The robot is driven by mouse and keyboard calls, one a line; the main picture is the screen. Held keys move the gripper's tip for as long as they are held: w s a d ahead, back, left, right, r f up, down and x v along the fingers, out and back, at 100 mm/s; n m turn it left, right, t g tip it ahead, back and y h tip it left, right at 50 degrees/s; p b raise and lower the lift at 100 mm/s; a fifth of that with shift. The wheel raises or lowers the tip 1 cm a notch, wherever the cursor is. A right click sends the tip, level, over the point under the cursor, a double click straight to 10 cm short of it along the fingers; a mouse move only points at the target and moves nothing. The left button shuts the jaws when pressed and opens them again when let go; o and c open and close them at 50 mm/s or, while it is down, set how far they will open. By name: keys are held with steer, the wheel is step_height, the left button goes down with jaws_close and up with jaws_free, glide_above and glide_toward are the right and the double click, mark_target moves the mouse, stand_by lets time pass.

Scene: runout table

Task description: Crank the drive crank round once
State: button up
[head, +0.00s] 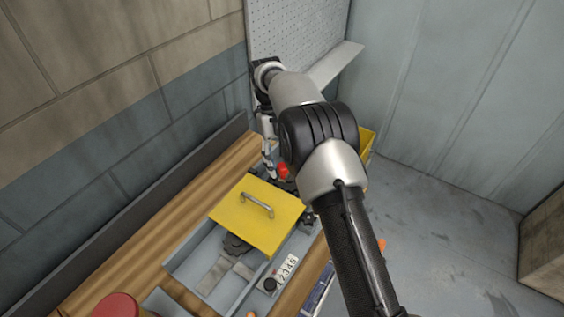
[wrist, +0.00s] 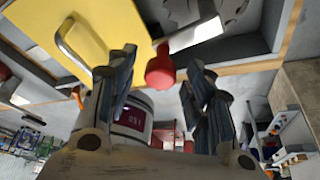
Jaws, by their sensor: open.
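The drive crank shows in the wrist view as a red knob (wrist: 160,70) at the end of a flat metal arm (wrist: 197,36). My gripper (wrist: 159,60) is open, with one finger on each side of the knob; a gap shows on both sides, and I cannot tell the depth exactly. In the head view a red knob (head: 283,170) shows just right of my gripper (head: 268,163), at the far corner of the yellow cover. My arm hides part of the area around the crank there.
A yellow cover (head: 240,222) with a metal handle (head: 257,205) lies on a grey frame (head: 190,265). A black knob (head: 269,285) sits beside a number plate (head: 288,268). A red-topped object (head: 118,306) stands nearest. A yellow bin (head: 367,141) is partly behind my arm.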

mark_target(282, 165)
step_height(282, 165, up, 10)
stand_by(0.6)
